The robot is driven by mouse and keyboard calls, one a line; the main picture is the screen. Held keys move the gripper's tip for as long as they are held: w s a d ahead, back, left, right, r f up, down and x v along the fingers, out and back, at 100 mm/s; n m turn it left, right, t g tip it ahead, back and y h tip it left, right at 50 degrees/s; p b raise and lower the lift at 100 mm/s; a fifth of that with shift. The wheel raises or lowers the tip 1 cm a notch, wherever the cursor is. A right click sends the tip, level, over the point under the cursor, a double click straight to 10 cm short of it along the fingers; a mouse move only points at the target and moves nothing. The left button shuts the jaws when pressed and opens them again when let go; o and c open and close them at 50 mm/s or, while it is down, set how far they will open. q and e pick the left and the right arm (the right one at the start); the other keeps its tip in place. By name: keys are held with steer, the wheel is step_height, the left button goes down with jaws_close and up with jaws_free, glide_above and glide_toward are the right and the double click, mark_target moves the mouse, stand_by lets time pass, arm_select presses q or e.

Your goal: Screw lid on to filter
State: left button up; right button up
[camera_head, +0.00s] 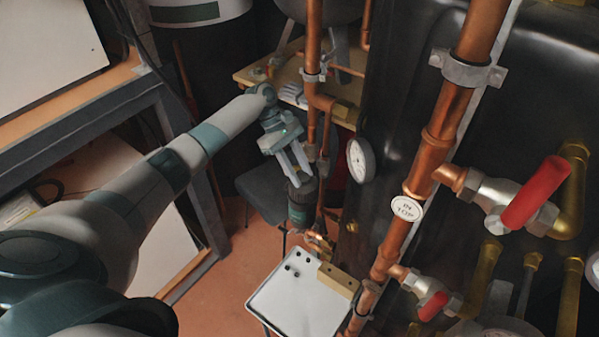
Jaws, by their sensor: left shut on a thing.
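My left gripper (298,178) reaches in from the left and points down. It is shut on the dark filter lid (301,190), a ridged dark cylinder between its fingertips. The filter body is hard to make out; the dark part below the fingers (299,212) may be the lid and filter together, and I cannot tell where one ends. It sits just left of a vertical copper pipe. My right gripper is not in view.
Copper pipes (313,60) run close right of the gripper, with a round gauge (360,160) beside them. A thick copper pipe (437,150) with red-handled valves (536,193) stands at right. A white-topped stand (299,295) is below. A shelf frame (95,115) is at left.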

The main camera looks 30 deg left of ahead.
arm_select(q)
steer(key=shift+w, duration=0.1)
steer(key=shift+w+m+g+b, duration=0.1)
steer(key=shift+m+g+b, duration=0.4)
steer(key=shift+m+b, duration=0.3)
steer(key=shift+m+g+y+b, duration=0.35)
steer(key=shift+m+b, duration=0.2)
steer(key=shift+m, duration=0.35)
steer(key=o, duration=1.2)
steer(key=shift+o, duration=0.2)
steer(key=shift+r, duration=0.1)
